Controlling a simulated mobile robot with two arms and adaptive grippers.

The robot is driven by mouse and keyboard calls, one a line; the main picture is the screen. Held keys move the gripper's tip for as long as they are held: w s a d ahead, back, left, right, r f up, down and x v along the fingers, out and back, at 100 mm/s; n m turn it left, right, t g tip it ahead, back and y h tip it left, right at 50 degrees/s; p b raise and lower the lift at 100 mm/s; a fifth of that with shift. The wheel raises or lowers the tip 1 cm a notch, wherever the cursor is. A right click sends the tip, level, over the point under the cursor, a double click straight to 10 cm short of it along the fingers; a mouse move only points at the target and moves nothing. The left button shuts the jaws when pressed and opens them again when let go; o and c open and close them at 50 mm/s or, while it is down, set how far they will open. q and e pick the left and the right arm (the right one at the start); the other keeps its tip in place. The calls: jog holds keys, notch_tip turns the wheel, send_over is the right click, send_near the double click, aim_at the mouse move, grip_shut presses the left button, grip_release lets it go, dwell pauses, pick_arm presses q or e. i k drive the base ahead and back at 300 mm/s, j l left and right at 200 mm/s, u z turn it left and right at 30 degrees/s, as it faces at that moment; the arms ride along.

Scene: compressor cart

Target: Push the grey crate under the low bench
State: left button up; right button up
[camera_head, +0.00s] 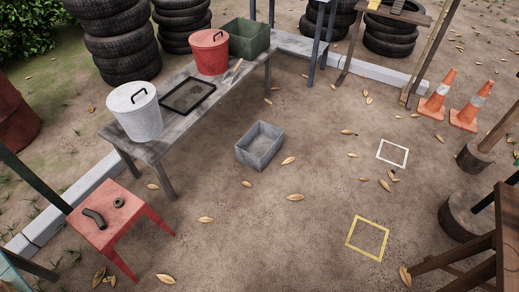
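The grey crate (247,154) is an open, empty rectangular box. It sits upright on the dirt ground near the middle of the view, to the right of the low bench and apart from it. The low bench (157,147) is a long grey plank top on legs, running from lower left to upper right. The ground beneath it looks mostly hidden by its top. Neither of my grippers shows in this view.
On the bench stand a white lidded bucket (140,118), a black-rimmed tray (212,94), a red lidded bucket (207,66) and a green crate (238,49). A red stool (121,217) stands at lower left. Traffic cones (437,97) stand at right. Ground around the crate is open.

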aim_at(255, 149)
jog(key=i+l+u, duration=0.15)
jog(key=u, duration=0.35)
jog(key=i+l+u, duration=0.2)
jog(key=u, duration=0.25)
jog(key=i+l+u, duration=0.1)
jog(key=l+u, duration=0.25)
jog(key=u, duration=0.15)
